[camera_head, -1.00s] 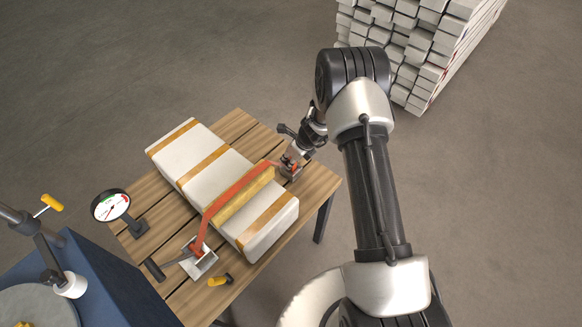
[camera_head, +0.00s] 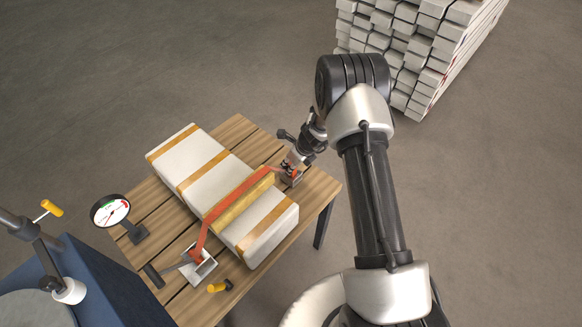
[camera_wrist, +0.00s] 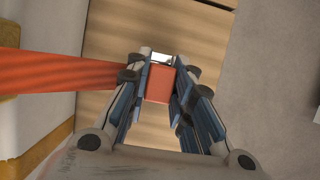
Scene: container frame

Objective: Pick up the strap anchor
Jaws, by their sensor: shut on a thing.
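The strap anchor (camera_wrist: 160,84) shows in the wrist view as an orange-red block with a bright metal part at its far end, between my gripper's fingers. My gripper (camera_wrist: 160,88) is shut on it, with a blue-padded finger on each side. In the head view my gripper (camera_head: 291,170) is low at the table's right side, beside the white package, and mostly hides the anchor. The orange strap (camera_head: 212,213) runs over the package from the grey ratchet (camera_head: 199,264) to the anchor. It also shows in the wrist view (camera_wrist: 60,76), entering from the left.
The white package (camera_head: 186,158) with tan bands lies on the slatted wooden table (camera_head: 238,129). A dial gauge (camera_head: 110,210) and a yellow-handled tool (camera_head: 219,286) are on the left and front. A blue cabinet (camera_head: 95,285) stands front left. Stacked white bars (camera_head: 420,50) are behind.

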